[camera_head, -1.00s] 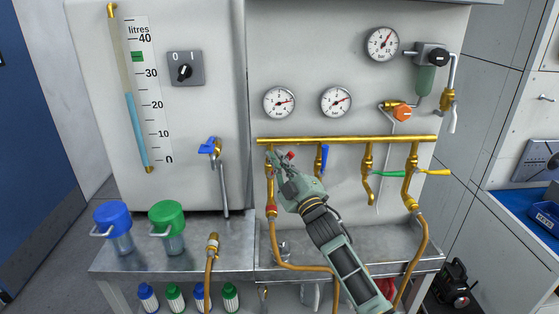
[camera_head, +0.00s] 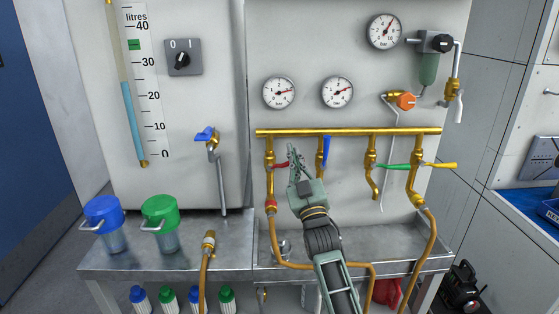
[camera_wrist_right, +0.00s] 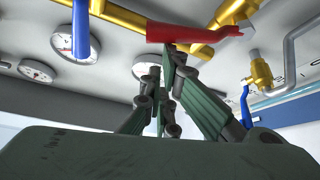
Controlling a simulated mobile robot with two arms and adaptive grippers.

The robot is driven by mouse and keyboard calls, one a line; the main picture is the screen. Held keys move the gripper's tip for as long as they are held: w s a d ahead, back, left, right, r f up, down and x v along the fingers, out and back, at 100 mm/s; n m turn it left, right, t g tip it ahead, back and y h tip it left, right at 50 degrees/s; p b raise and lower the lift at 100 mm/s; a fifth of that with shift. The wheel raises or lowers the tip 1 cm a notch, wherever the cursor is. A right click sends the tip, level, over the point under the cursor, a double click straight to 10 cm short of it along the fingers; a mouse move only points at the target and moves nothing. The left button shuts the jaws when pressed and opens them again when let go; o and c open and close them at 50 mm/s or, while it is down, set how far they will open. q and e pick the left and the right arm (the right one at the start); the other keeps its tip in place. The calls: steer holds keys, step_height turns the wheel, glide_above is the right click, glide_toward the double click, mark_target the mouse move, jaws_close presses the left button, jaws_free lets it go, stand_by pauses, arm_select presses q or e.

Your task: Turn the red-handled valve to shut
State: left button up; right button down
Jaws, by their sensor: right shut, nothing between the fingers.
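The red-handled valve (camera_head: 270,158) is the leftmost on the brass manifold. Its red handle (camera_head: 280,165) points sideways to the right from the valve body. In the right wrist view the red handle (camera_wrist_right: 190,32) lies across the top, just beyond the fingertips. My right gripper (camera_head: 293,152) is shut and empty. It stands just right of the red handle, pointing up, and hides part of the handle's end. In the wrist view the right gripper's fingers (camera_wrist_right: 170,55) reach up to the handle; whether they touch it, I cannot tell. My left gripper is not in view.
The blue-handled valve (camera_head: 325,150) is close to the right of my gripper. Valves with green (camera_head: 397,167) and yellow (camera_head: 440,165) handles are farther right. The brass manifold (camera_head: 350,132) runs above. Hoses and the metal shelf (camera_head: 235,245) lie below.

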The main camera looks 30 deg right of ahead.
steer(key=shift+s+d+f+m+g+h+b, duration=0.15)
steer(key=shift+d+f+m+g+h+b, duration=0.2)
steer(key=shift+m+h, duration=0.6)
steer(key=shift+s+d+f+m+g+h+b, duration=0.25)
steer(key=shift+f+m+h+b, duration=0.35)
steer(key=shift+m, duration=0.7)
steer(key=shift+d+f+m+g+h+b, duration=0.15)
steer(key=shift+f+m+g+h+b, duration=0.3)
steer(key=shift+m+h, duration=0.5)
steer(key=shift+m, duration=0.3)
steer(key=shift+r, duration=0.15)
